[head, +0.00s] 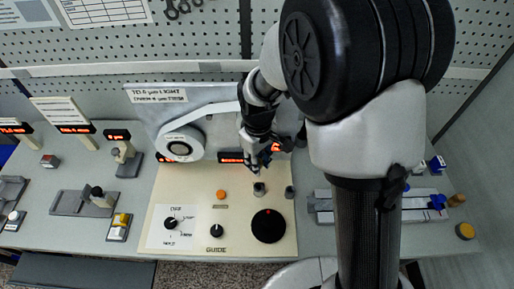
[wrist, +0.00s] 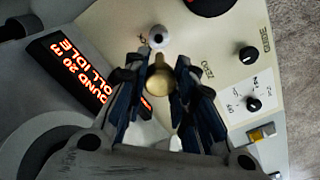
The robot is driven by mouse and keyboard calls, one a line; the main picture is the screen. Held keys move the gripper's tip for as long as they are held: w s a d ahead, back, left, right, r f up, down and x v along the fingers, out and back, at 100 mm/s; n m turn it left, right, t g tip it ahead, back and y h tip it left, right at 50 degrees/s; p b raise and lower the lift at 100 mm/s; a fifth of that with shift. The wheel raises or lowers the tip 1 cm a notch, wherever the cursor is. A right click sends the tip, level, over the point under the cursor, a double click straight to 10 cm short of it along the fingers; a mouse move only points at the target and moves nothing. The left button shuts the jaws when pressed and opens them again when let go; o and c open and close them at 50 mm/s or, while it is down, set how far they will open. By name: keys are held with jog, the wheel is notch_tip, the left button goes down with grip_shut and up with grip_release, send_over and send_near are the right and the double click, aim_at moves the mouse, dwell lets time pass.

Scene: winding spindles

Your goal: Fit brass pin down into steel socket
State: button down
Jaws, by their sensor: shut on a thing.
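My gripper (wrist: 160,82) is shut on the brass pin (wrist: 161,78), which shows as a rounded gold end between the blue-lined fingers in the wrist view. The steel socket (wrist: 157,37) is a pale round post with a dark hole, just beyond the pin in that view. In the head view my gripper (head: 262,160) is above the panel, up and slightly right of the socket (head: 259,188). The pin cannot be made out there. The pin appears apart from the socket, not in its hole; its height above it is unclear.
The cream panel (head: 190,215) carries a large black knob (head: 268,225), an orange button (head: 220,194) and smaller knobs. A second short post (head: 289,192) stands right of the socket. A white tape roll (head: 183,143) and a lit display (head: 232,157) are at the left of the gripper.

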jog(key=shift+d, duration=0.3)
jog(key=shift+f+b, duration=2.1)
jog(key=shift+f, duration=0.8)
jog(key=shift+f, duration=0.2)
jog(key=shift+f+b, duration=0.3)
jog(key=shift+f+b, duration=1.6)
jog(key=shift+f, duration=0.7)
jog(key=c, duration=1.3)
grip_release()
notch_tip(320, 180, up, 11)
jog(key=shift+a+f, duration=0.1)
jog(key=shift+f, duration=0.1)
jog(key=shift+r, duration=0.75)
